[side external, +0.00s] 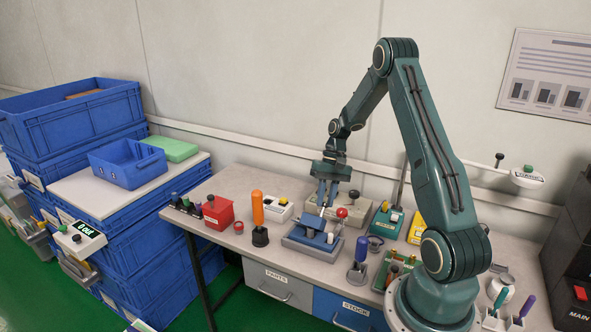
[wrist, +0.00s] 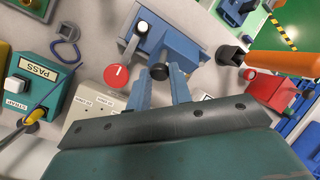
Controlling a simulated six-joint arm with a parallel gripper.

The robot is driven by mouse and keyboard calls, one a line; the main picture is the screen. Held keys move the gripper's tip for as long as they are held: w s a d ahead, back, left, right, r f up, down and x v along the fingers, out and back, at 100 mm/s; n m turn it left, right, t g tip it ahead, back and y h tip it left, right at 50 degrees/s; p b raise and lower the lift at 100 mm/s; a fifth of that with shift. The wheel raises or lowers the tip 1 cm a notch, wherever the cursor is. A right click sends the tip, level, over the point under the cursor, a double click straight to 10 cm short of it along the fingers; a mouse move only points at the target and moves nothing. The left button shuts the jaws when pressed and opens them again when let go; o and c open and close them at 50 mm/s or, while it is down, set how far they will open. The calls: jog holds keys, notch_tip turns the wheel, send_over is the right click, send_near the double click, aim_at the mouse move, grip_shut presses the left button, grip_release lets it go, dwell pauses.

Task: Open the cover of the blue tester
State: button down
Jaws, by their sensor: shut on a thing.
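The blue tester (side external: 303,238) sits on the bench in the middle of the side view, below my gripper (side external: 325,203). In the wrist view the blue tester (wrist: 184,50) lies at the top centre, with a white button (wrist: 143,27) at its left end. My gripper (wrist: 160,80) has its two fingers on either side of a black knob (wrist: 160,72) at the near edge of the tester, and it is shut on this knob. The fingers hide part of the tester's near side. How far the cover is raised cannot be told.
An orange-handled tool (side external: 257,208) and a red box (side external: 218,212) stand to the left. A green PASS device (wrist: 38,85) is nearby. Free bench is narrow around the tester.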

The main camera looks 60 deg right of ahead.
jog(key=shift+s+d+f, duration=0.1)
jog(key=shift+d+f, duration=1.4)
jog(key=shift+d, duration=0.2)
jog(key=shift+s+d+f, duration=0.1)
jog(key=shift+d+f, duration=1.4)
jog(key=shift+d, duration=0.2)
jog(key=c, duration=1.3)
grip_release()
jog(key=shift+w, duration=0.1)
jog(key=shift+c, duration=0.2)
jog(key=shift+o, duration=0.4)
jog(key=shift+d+r, duration=0.15)
jog(key=shift+r, duration=0.1)
